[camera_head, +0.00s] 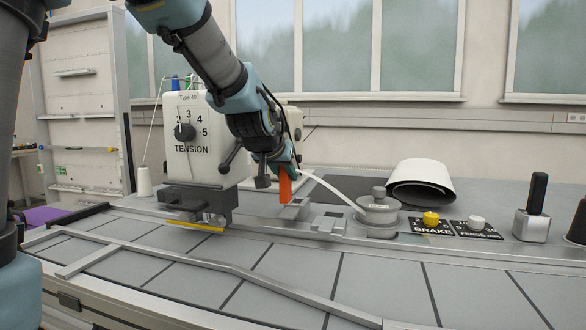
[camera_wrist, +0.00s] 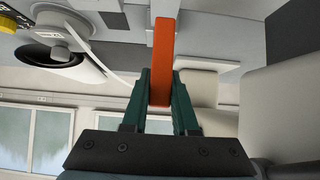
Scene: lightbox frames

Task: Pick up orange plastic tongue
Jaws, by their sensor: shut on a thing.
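The orange plastic tongue (camera_head: 285,187) is a flat, narrow strip that hangs below my gripper (camera_head: 284,166) in the head view. It is above the grey bench, beside the machine marked TENSION. In the wrist view the orange tongue (camera_wrist: 162,60) lies between the two dark green fingers of my gripper (camera_wrist: 160,88), which are shut on it.
The white TENSION machine (camera_head: 186,138) stands left of my gripper. A white strip runs from near the gripper to a grey spool (camera_head: 378,212). A white roll (camera_head: 420,182), brake knob (camera_head: 430,218) and black-handled block (camera_head: 533,208) stand right. The front panels are clear.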

